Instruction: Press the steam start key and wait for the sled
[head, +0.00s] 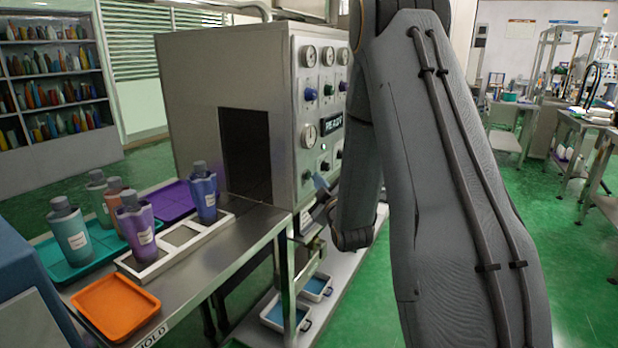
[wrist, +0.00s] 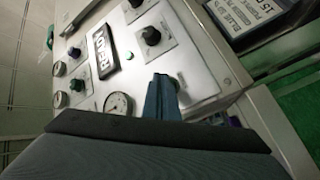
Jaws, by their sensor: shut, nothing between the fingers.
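The steam machine's control panel (head: 308,105) has gauges, knobs and a lit display (head: 332,124). I cannot tell which control is the steam start key. My gripper (wrist: 163,92) has its blue fingers shut and empty, in front of the panel's lower part; contact cannot be told. In the head view its tip (head: 322,187) shows beside my arm, low by the panel.
A teal tray (head: 62,272) holds several bottles. An orange tray (head: 115,306) and a purple tray (head: 170,205) lie on the steel bench (head: 215,262). Shallow blue-lined trays (head: 318,287) stand on the shelf below the panel. My arm hides the panel's right side.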

